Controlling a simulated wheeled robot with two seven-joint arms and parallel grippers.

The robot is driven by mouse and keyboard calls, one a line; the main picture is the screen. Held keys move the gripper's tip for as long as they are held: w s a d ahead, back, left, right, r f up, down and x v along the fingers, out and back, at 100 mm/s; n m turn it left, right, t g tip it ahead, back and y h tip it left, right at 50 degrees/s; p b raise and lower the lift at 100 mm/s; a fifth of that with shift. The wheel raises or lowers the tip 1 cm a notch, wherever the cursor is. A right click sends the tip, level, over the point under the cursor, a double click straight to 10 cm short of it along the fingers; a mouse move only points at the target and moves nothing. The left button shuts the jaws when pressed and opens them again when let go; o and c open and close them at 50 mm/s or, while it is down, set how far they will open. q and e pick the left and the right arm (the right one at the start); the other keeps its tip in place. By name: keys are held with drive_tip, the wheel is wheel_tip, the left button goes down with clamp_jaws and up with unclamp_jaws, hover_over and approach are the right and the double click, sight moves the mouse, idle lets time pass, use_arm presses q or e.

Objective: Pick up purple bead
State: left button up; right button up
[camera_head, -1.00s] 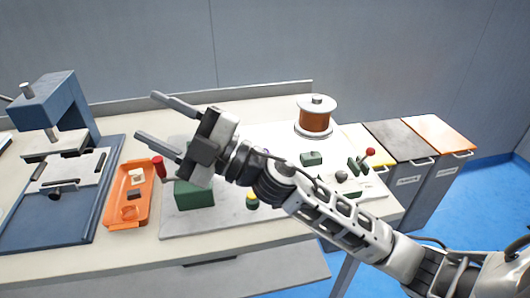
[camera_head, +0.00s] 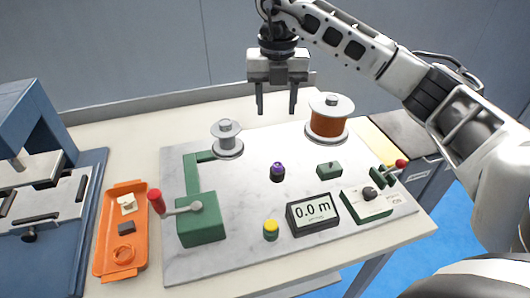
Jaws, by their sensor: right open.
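The purple bead (camera_head: 278,166) sits on top of a small dark peg or holder on the pale marbled board (camera_head: 245,250), near the board's middle. My right gripper (camera_head: 276,104) is open and empty, fingers pointing down, above the back part of the board. It is behind and above the bead in the picture, clear of it. My left gripper is out of view.
Around the bead stand a grey spool (camera_head: 227,136), a copper-coloured spool (camera_head: 327,124), a green crank box (camera_head: 202,222) with a red handle, a yellow-topped peg (camera_head: 271,229), a meter (camera_head: 313,213) and a lever box (camera_head: 366,202). An orange tray (camera_head: 104,258) lies left.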

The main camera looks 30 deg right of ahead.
hover_over(278, 164)
wheel_tip(278, 164, down, 5)
drive_tip(key=f, duration=0.2)
drive_tip(key=f+p, duration=0.1)
drive_tip(key=f, duration=0.1)
drive_tip(key=shift+w+a+f, duration=0.15)
drive_tip(key=shift+w+f, duration=0.05)
drive_tip(key=shift+s+f+p, duration=0.2)
drive_tip(key=shift+f+p, duration=0.35)
drive_tip(key=shift+f, duration=2.45)
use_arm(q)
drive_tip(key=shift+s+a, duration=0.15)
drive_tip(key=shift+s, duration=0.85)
use_arm(e)
drive_tip(key=c, duration=1)
